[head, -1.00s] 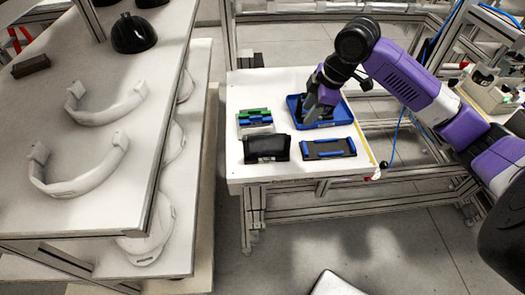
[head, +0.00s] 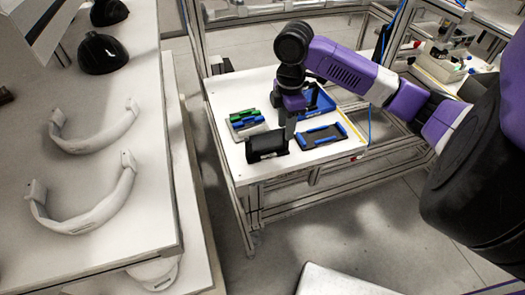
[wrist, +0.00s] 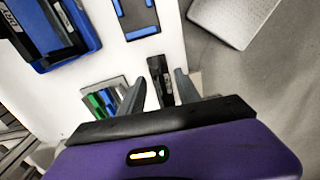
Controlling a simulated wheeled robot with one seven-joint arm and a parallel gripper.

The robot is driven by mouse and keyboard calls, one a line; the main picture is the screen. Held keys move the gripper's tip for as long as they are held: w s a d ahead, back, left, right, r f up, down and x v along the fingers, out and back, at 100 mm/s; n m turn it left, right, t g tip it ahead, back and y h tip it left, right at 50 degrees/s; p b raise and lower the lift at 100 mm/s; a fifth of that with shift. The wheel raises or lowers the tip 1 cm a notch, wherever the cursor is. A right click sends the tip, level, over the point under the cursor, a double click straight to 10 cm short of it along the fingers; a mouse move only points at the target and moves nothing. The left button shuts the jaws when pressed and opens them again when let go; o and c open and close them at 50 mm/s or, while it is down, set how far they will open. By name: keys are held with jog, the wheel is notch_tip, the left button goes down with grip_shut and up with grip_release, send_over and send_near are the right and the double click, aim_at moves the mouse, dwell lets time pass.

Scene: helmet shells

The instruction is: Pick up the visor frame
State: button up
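Two white U-shaped bands look like visor frames. The nearer band (head: 85,208) and the farther band (head: 95,138) lie on the shelf at the left in the head view. I cannot tell which one the task means. My gripper (head: 289,130) is far to their right, pointing down above the small white table. In the wrist view my gripper (wrist: 160,84) has its two fingers spread apart with nothing held. A black upright holder (head: 266,145) stands below and beside it. The holder (wrist: 159,78) shows in the gap between the fingers, apart from them.
On the white table (head: 228,88) are a blue tray (head: 321,103), a black plate with blue edges (head: 323,136) and green and blue parts (head: 246,121). Black domes (head: 102,54) stand at the shelf's back. Grey floor separates shelf and table at the front.

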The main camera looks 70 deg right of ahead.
jog(key=f, duration=0.4)
jog(key=f+p, duration=0.1)
jog(key=f, duration=0.1)
jog(key=shift+w+d+f, duration=0.2)
jog(key=shift+w+f, duration=0.05)
jog(key=shift+f, duration=0.15)
jog(key=shift+c, duration=0.2)
grip_shut()
